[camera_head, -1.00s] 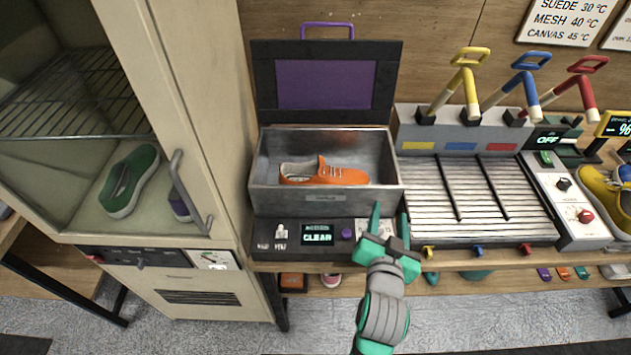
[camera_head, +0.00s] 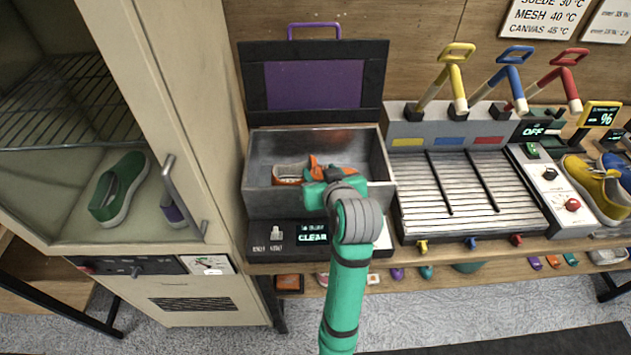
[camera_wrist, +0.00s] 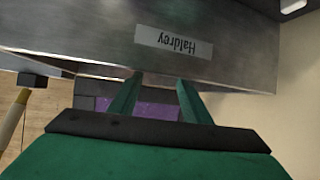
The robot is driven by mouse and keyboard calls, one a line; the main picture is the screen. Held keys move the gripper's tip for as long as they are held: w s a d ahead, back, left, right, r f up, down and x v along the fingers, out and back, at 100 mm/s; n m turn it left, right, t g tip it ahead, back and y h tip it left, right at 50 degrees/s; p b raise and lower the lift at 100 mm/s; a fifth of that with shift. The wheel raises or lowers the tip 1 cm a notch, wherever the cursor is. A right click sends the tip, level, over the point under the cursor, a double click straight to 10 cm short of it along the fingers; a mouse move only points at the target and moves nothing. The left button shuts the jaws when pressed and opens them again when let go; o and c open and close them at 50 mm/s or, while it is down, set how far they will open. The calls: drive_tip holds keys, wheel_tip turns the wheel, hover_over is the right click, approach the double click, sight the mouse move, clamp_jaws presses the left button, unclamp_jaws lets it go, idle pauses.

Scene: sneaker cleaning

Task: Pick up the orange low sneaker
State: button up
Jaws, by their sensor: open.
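The orange low sneaker (camera_head: 288,174) lies inside the open metal basin (camera_head: 261,204), toe to the right in the head view. My gripper (camera_head: 318,184) is over the basin's front side and covers much of the sneaker's middle and toe. In the wrist view my gripper (camera_wrist: 158,97) has its two green fingers apart with nothing between them. The basin's front wall with its label (camera_wrist: 173,41) fills the upper part of that view, upside down. The sneaker does not show there, and I cannot tell whether the fingers touch it.
The raised lid (camera_head: 313,84) stands behind the basin. A cabinet (camera_head: 205,290) with a handle (camera_head: 180,195) and a green shoe (camera_head: 117,188) inside is at left. A ribbed rack (camera_head: 470,195) with coloured levers is at right, and a yellow shoe (camera_head: 597,188) beyond it.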

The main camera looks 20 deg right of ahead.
sight(315, 164)
drive_tip(key=shift+x, duration=3.7)
drive_tip(key=shift+d, duration=0.1)
clamp_jaws()
